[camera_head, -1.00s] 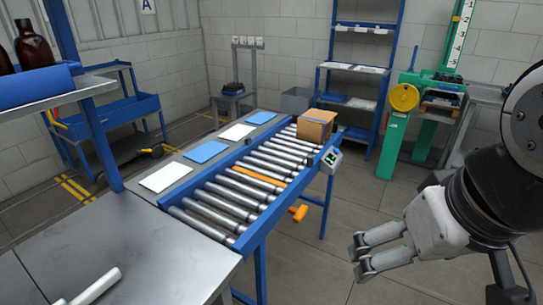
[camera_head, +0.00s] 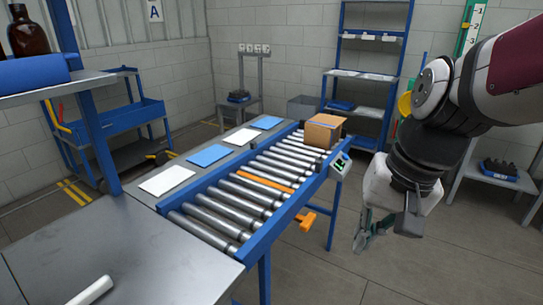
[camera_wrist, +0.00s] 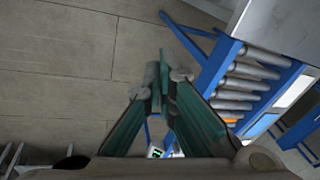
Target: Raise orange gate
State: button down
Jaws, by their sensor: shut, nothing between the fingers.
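The orange gate (camera_head: 265,183) shows as a flat orange bar lying level between the rollers of the conveyor. An orange handle (camera_head: 306,220) hangs below the conveyor's right side; I cannot tell how the two are joined. My gripper (camera_head: 361,243) points down to the right of the conveyor, apart from the handle, with its fingers shut and empty. In the wrist view the fingertips (camera_wrist: 162,68) are over bare floor, and a bit of orange (camera_wrist: 232,121) shows at the rollers.
A cardboard box (camera_head: 322,130) sits at the conveyor's far end. A small display box (camera_head: 340,166) sticks out from the right rail near my arm. A grey table (camera_head: 120,245) adjoins the conveyor's near end.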

jog(key=w+f+m+g+y+b, duration=0.1)
jog(key=w+f+m+y+b, duration=0.25)
jog(key=w+f, duration=0.8)
jog(key=m+t+y+b, duration=0.65)
jog(key=m+b, duration=0.55)
jog(key=m, duration=0.6)
send_near(312, 221)
notch_tip(312, 221, down, 9)
jog(key=s, duration=0.1)
jog(key=w+a+b, duration=0.3)
jog(key=w+a, duration=0.2)
jog(key=a, duration=0.2)
jog(key=shift+r+t, duration=0.45)
jog(key=shift+n, duration=0.25)
notch_tip(312, 221, up, 5)
jog(key=p, duration=0.4)
jog(key=shift+f, duration=0.15)
jog(key=shift+r+p, duration=0.25)
jog(key=shift+p, duration=0.05)
